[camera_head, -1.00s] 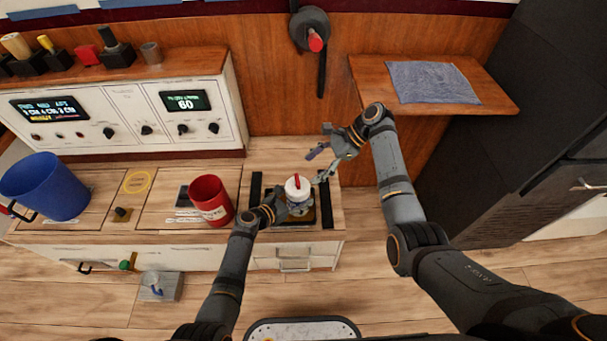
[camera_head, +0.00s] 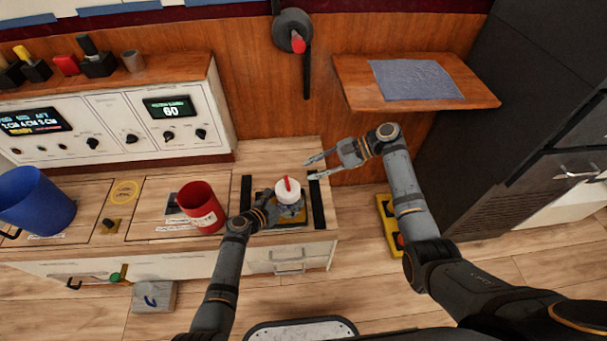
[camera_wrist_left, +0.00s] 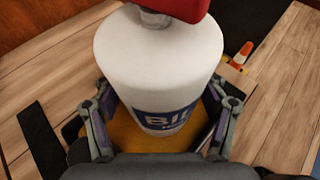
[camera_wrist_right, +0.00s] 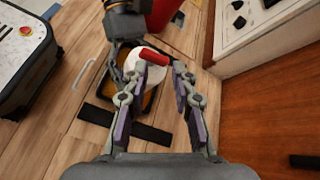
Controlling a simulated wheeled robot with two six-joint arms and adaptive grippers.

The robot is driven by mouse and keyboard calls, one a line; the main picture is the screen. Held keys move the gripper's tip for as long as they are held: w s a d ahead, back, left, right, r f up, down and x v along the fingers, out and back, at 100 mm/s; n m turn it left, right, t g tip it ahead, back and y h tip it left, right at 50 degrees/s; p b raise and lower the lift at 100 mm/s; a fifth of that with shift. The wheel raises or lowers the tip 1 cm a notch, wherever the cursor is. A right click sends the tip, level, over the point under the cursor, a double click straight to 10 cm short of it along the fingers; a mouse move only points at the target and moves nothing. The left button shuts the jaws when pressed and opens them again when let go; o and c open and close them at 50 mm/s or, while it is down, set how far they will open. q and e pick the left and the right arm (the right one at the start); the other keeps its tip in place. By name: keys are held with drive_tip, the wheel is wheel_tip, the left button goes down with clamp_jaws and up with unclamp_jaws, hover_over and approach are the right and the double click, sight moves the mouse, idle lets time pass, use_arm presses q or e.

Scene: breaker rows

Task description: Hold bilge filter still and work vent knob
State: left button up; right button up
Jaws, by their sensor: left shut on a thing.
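The bilge filter (camera_head: 288,197) is a white canister with a blue label, upright in a yellow-brown tray on the counter. A red vent knob (camera_head: 287,183) sits on its top; it also shows in the left wrist view (camera_wrist_left: 172,8) and right wrist view (camera_wrist_right: 154,58). My left gripper (camera_head: 270,209) is shut around the filter's lower body from the left; its fingers flank the filter in the left wrist view. My right gripper (camera_head: 309,168) is open and empty, right of and above the filter, fingers pointing toward the knob and apart from it.
Black strips (camera_head: 316,203) flank the filter's tray. A red cup (camera_head: 201,207) stands to the left, with a blue bucket (camera_head: 35,202) farther left. A control panel (camera_head: 115,125) rises behind. A wooden shelf (camera_head: 415,94) with a blue-grey cloth is at upper right.

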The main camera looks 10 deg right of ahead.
sight(299, 187)
drive_tip(key=s+f+n+t+y, duration=0.1)
drive_tip(key=s+d+f+n+t+y, duration=0.1)
drive_tip(key=t, duration=0.1)
drive_tip(key=s+d+f+n+t+y, duration=0.1)
drive_tip(key=shift+f+n+t, duration=0.3)
clamp_jaws()
drive_tip(key=s+d+f+n+t, duration=0.1)
drive_tip(key=s+d+f+t, duration=0.15)
drive_tip(key=d+t, duration=0.35)
drive_tip(key=shift+h, duration=0.4)
drive_tip(key=shift+s+a+x, duration=0.3)
drive_tip(key=shift+s+x, duration=0.05)
drive_tip(key=shift+x, duration=1.9)
drive_tip(key=shift+s+a+x, duration=0.25)
drive_tip(key=shift+s+x, duration=0.15)
drive_tip(key=shift+x, duration=1.85)
drive_tip(key=shift+s+a+x, duration=0.3)
drive_tip(key=shift+s+x, duration=0.05)
drive_tip(key=shift+x, duration=1.9)
drive_tip(key=shift+f, duration=0.15)
